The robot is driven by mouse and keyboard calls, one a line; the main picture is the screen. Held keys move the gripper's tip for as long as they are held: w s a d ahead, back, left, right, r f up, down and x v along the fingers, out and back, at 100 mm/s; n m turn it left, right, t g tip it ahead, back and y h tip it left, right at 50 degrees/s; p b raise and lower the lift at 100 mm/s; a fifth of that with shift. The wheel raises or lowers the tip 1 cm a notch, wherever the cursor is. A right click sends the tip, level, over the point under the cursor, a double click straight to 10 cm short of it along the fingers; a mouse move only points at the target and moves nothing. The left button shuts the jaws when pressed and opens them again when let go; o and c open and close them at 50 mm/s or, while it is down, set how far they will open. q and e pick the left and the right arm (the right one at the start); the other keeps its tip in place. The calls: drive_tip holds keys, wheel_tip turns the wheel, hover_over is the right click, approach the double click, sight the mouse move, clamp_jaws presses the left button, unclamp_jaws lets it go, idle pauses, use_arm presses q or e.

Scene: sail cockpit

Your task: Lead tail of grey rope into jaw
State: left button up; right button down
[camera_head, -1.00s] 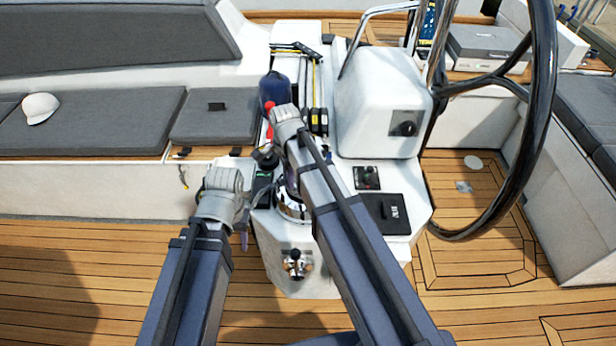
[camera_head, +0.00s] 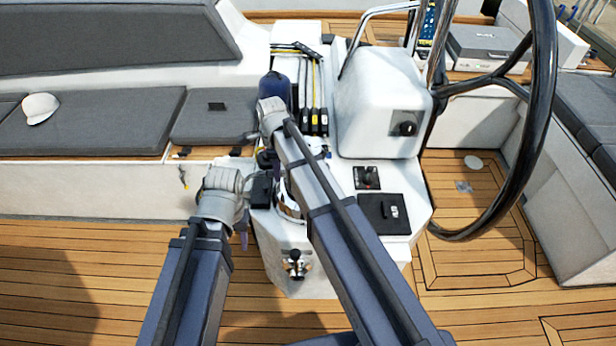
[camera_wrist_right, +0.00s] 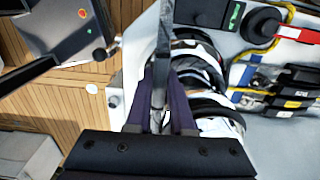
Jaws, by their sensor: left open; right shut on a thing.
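In the right wrist view, my right gripper (camera_wrist_right: 161,96) is shut, its two dark purple fingers close together on a grey strand (camera_wrist_right: 163,42), which looks like the rope tail. The strand runs up past the left side of the winch (camera_wrist_right: 212,110), which has dark bands and bright metal. The winch also shows as chrome (camera_head: 287,203) in the head view, mostly behind my right arm. I cannot make out its jaw. In the head view, my right fingertips are hidden behind the wrist. My left gripper (camera_head: 246,222) is open beside the winch pedestal, low and left; its fingers are partly hidden.
A white pod (camera_head: 378,105) and the steering wheel (camera_head: 540,120) stand right. Teak floor (camera_head: 80,270) is clear at left.

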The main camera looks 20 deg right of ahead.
unclamp_jaws()
idle(0.4)
wheel_tip(320, 180, up, 9)
drive_tip(key=p, duration=0.9)
idle(0.3)
idle(0.3)
